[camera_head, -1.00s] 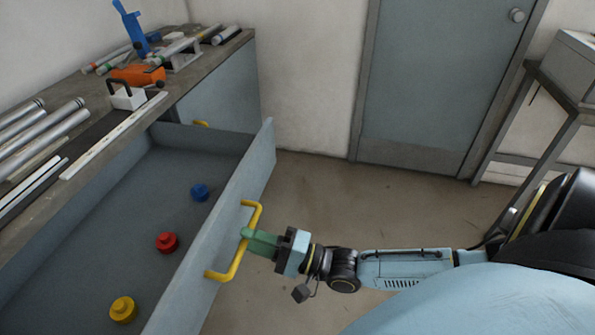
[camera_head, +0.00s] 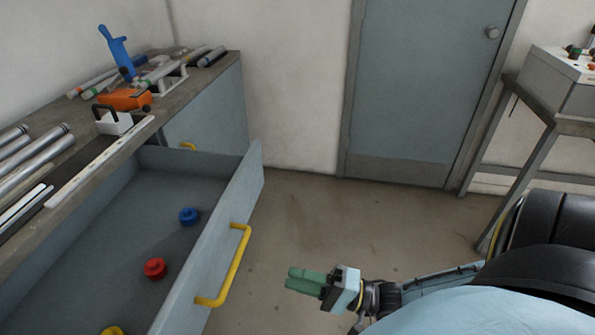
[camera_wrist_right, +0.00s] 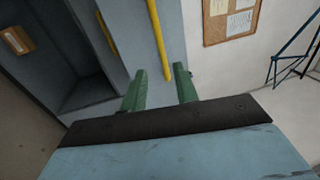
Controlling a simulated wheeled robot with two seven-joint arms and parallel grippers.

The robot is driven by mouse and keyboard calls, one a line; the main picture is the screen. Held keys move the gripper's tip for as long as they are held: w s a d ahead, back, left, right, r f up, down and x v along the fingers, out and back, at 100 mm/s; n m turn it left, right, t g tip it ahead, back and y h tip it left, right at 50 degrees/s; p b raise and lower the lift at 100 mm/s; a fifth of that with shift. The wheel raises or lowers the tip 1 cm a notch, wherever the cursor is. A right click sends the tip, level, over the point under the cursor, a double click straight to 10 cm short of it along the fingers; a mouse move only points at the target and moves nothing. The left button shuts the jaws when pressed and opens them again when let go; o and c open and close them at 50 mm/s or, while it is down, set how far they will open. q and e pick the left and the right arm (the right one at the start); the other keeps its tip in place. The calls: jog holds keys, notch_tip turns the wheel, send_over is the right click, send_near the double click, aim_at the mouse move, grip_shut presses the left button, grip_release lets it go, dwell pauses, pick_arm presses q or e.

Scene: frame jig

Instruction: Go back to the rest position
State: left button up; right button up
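My right gripper (camera_head: 306,281) with green fingers is to the right of the open drawer's yellow handle (camera_head: 236,264), apart from it. In the right wrist view its two fingers (camera_wrist_right: 160,87) stand apart with nothing between their tips. A yellow bar (camera_wrist_right: 160,42) shows beyond them there. The drawer (camera_head: 252,178) is pulled out from the workbench. My left gripper is in neither view.
The drawer holds a blue knob-like piece (camera_head: 188,216), a red one (camera_head: 155,268) and a yellow one (camera_head: 112,331) cut by the frame edge. Tubes and tools lie on the bench (camera_head: 196,92). A door (camera_head: 420,90) and a metal stand (camera_head: 520,160) are beyond clear floor.

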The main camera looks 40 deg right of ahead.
jog(key=s+d+f+n+g+h, duration=0.1)
jog(key=d+f+n+g+h, duration=0.3)
jog(key=f, duration=0.8)
jog(key=s+d+f+n+g+h, duration=0.1)
jog(key=d+f+n+h, duration=0.3)
jog(key=f, duration=0.8)
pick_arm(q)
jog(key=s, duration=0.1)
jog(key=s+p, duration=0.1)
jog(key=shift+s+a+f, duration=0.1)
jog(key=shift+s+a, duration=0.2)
pick_arm(e)
jog(key=s+a+f+n+g+h, duration=0.1)
jog(key=s+f+n+g+h, duration=0.1)
jog(key=s+f+g, duration=0.3)
jog(key=s+a+f+n+g+h, duration=0.1)
jog(key=s+f+n+g+h, duration=0.2)
jog(key=s+f, duration=0.9)
jog(key=s+g, duration=0.2)
jog(key=s, duration=0.4)
jog(key=shift+a+n, duration=0.2)
jog(key=shift+n, duration=0.1)
